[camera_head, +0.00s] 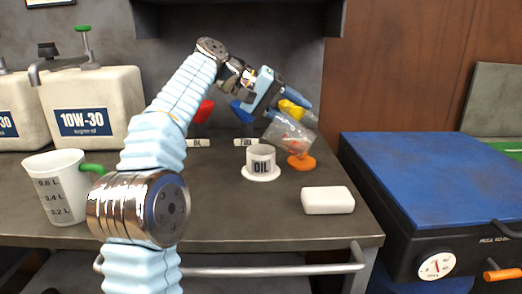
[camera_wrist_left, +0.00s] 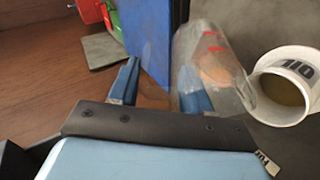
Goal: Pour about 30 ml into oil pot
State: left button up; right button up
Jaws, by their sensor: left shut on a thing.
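The white oil pot (camera_head: 261,158), labelled OIL, stands upright on its white base on the bench. Its open mouth also shows in the left wrist view (camera_wrist_left: 309,60), with brownish-yellow liquid inside. My left gripper (camera_head: 285,105) is above and a little right of the pot, shut on a clear cup (camera_head: 288,136). The cup is tilted, with its lower end toward the pot's right side. In the left wrist view the clear cup (camera_wrist_left: 222,62), with red marks, is beside my fingers (camera_wrist_left: 158,85), its rim close to the pot. I cannot tell whether liquid is flowing. My right gripper is not in view.
A white measuring jug (camera_head: 52,187) with a green handle stands at left, before a 10W-30 canister (camera_head: 95,105). A white block (camera_head: 328,200) lies near the right edge. Red (camera_head: 203,111) and blue (camera_head: 243,112) objects stand behind. An orange disc (camera_head: 301,162) is beside the pot.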

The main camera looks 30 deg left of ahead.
pick_arm(q)
jog(key=shift+w+d+r+y+p, duration=0.1)
jog(key=shift+d+r+y+p, duration=0.1)
jog(key=shift+d+y+p, duration=0.25)
jog(key=shift+d+f+g+y, duration=0.3)
jog(key=shift+f+y, duration=0.35)
jog(key=shift+y, duration=0.1)
jog(key=shift+w+d+f+m+y, duration=0.1)
jog(key=shift+d+m+y, duration=0.1)
jog(key=shift+m+y, duration=0.15)
jog(key=shift+d, duration=0.1)
